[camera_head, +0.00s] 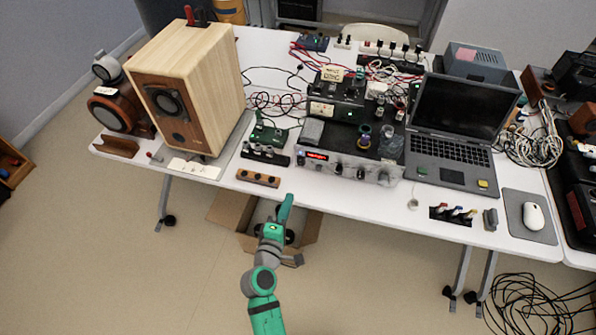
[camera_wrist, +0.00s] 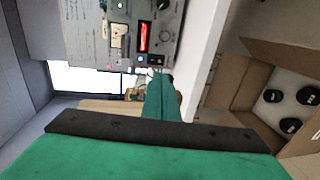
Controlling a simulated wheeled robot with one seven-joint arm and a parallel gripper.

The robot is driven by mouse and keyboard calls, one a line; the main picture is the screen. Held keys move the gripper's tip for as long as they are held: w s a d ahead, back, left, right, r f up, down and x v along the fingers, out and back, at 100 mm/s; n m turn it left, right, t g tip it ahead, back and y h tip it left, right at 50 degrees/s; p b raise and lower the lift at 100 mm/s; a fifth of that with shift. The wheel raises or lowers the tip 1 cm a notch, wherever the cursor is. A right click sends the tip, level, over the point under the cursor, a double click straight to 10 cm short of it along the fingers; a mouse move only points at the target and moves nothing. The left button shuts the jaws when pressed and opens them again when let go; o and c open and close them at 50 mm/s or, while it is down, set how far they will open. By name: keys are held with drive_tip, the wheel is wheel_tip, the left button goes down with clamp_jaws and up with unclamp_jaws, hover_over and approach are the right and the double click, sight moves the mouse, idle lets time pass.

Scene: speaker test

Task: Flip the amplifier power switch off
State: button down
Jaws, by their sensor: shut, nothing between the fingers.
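The amplifier (camera_head: 348,170) is a silver-fronted unit with a red lit display and knobs, under other gear at the table's middle. In the wrist view its grey front panel (camera_wrist: 95,38) shows sideways at the top, with the red display (camera_wrist: 143,38). A small blue-lit control (camera_wrist: 141,58) sits at the panel's edge by the display; I cannot tell for sure whether it is the power switch. My green gripper (camera_head: 288,203) is shut and empty, just in front of the table edge, left of the amplifier. Its fingers (camera_wrist: 161,88) point towards the panel's edge and seem apart from it.
A wooden speaker (camera_head: 212,85) stands at the left of the white table. A small wooden block with knobs (camera_head: 258,177) lies near the front edge by my gripper. A laptop (camera_head: 455,130) stands right of the amplifier. An open cardboard box (camera_head: 229,211) is on the floor below.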

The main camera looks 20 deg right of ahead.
sight(302, 165)
idle(0.3)
drive_tip(key=x, duration=1.3)
drive_tip(key=shift+w+d, duration=0.2)
drive_tip(key=shift+w, duration=0.05)
drive_tip(key=shift+w+f, duration=0.1)
drive_tip(key=shift+w, duration=0.1)
drive_tip(key=shift+w+d+f, duration=0.1)
drive_tip(key=shift+w, duration=0.05)
drive_tip(key=shift+d, duration=0.25)
